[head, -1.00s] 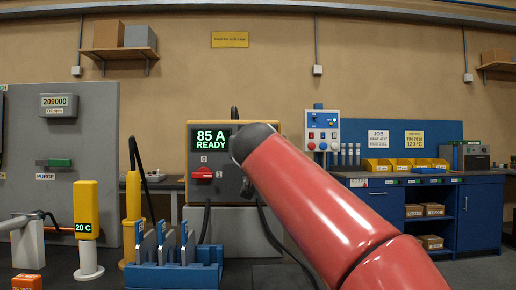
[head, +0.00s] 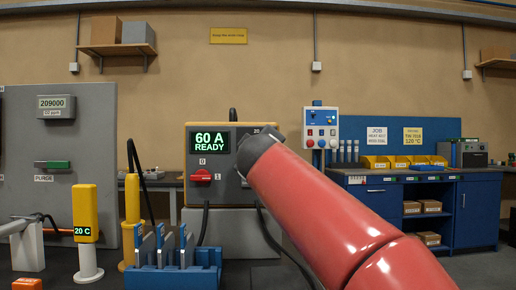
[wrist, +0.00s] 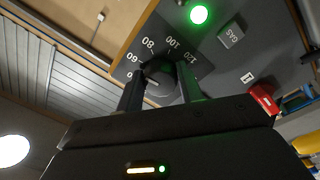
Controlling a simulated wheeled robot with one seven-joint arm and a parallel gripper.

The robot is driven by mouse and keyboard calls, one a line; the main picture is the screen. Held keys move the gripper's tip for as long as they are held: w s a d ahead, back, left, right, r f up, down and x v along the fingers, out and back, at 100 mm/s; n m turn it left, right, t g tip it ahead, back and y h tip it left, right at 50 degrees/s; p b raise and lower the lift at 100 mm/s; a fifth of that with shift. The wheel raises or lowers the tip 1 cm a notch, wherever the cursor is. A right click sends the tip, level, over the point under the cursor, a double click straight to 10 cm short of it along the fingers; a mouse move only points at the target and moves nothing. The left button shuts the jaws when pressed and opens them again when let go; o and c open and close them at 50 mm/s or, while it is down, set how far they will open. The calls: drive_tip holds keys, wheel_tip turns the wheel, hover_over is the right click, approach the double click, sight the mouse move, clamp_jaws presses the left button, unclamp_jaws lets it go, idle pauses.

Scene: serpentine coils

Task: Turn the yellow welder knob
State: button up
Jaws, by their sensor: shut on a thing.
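The welder (head: 222,131) has a yellow casing and a dark grey front. Its green display (head: 210,142) reads 60 A READY. In the wrist view its dark round knob (wrist: 158,83) has a pale pointer line and sits in a dial marked 60 to 120. My gripper (wrist: 160,80) is shut on this knob, one finger on each side. In the head view my red arm covers most of the knob and the gripper.
A red switch (head: 201,176) marked 0 and 1 is on the welder's front; it also shows in the wrist view (wrist: 264,98). A blue rack (head: 174,278) stands in front. A yellow post (head: 132,220) is at its left, a blue workbench (head: 375,207) at the right.

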drive_tip(key=n, duration=0.6)
drive_tip(key=shift+r+p, duration=0.15)
drive_tip(key=shift+p, duration=0.25)
drive_tip(key=shift+n, duration=0.4)
drive_tip(key=o, duration=1)
drive_tip(key=s, duration=0.2)
drive_tip(key=s+b, duration=0.1)
drive_tip(key=s, duration=0.4)
drive_tip(key=shift+s+f+b, duration=0.25)
drive_tip(key=shift+s+b, duration=0.15)
drive_tip(key=shift+d, duration=0.15)
